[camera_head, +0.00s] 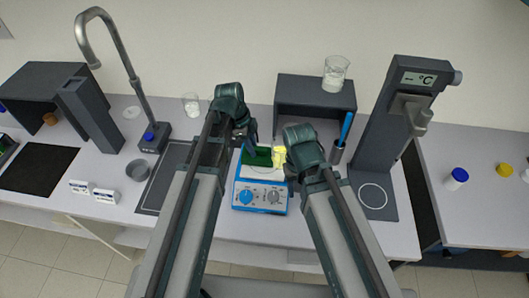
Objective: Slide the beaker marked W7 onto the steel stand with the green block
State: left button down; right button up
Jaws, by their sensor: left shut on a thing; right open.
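My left gripper (251,140) is shut on a dark green block (257,157), held at the back of the blue and white hotplate (262,192). Whether the block touches the plate is hard to tell. My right gripper (288,160) is open beside a pale yellow object (279,155), just right of the green block. One glass beaker (336,74) with pale contents stands on top of the dark shelf box at the back. Another small beaker (191,105) stands on the bench behind my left arm. No W7 mark is legible on either. I cannot make out a steel stand for certain.
The dark shelf box (316,90) stands behind the hotplate. A tall dark instrument (388,120) with a display stands at right, a blue-handled tool (346,130) in a holder beside it. A sink tap (140,90) rises at left. Bench between tap and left arm is partly clear.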

aim_at(280, 149)
pick_arm(q)
jog(key=shift+d, duration=0.55)
jog(key=shift+d, duration=0.25)
jog(key=shift+s+d, duration=0.1)
jog(key=shift+d, duration=2.2)
jog(key=shift+d, duration=0.2)
jog(key=shift+d, duration=1.45)
jog(key=shift+a, duration=0.2)
jog(key=shift+a, duration=1.6)
